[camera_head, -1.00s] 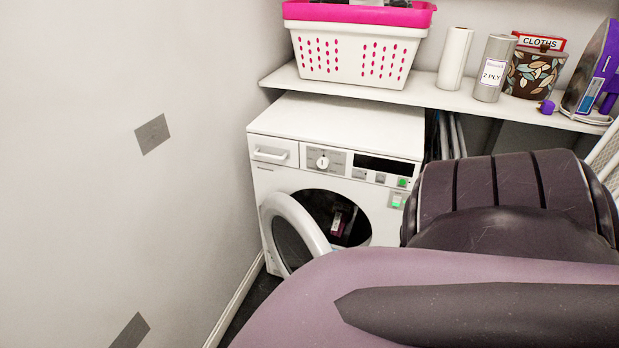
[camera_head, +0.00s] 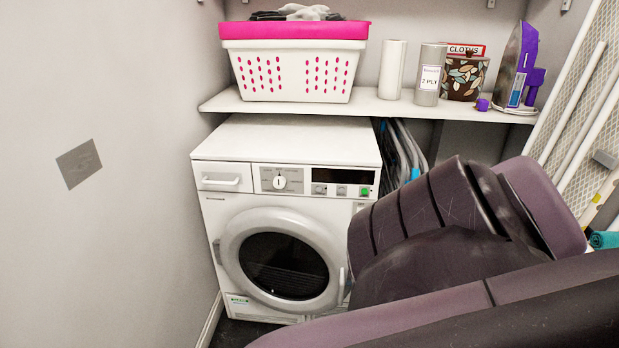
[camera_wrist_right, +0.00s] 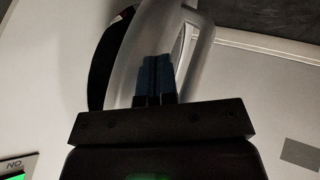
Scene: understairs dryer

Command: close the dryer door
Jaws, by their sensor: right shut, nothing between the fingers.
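The white dryer (camera_head: 290,140) stands under the shelf. Its round door (camera_head: 232,250), with a white ring and dark glass, covers the front opening in the head view and lies flat or nearly flat against the front. I cannot tell whether it is latched. The door handle (camera_head: 341,287) is at the ring's right side, beside my arm. In the right wrist view, my right gripper (camera_wrist_right: 157,72) is shut and empty, its blue fingertips in front of or against the door ring (camera_wrist_right: 128,55), near the handle (camera_wrist_right: 203,50). My arm hides this gripper in the head view. My left gripper is not in view.
A shelf (camera_head: 300,108) above the dryer holds a white and pink basket (camera_head: 295,75), rolls, a patterned pot (camera_head: 465,78) and a purple iron (camera_head: 522,70). A wall is close on the left. My right arm fills the lower right. An ironing board leans at right.

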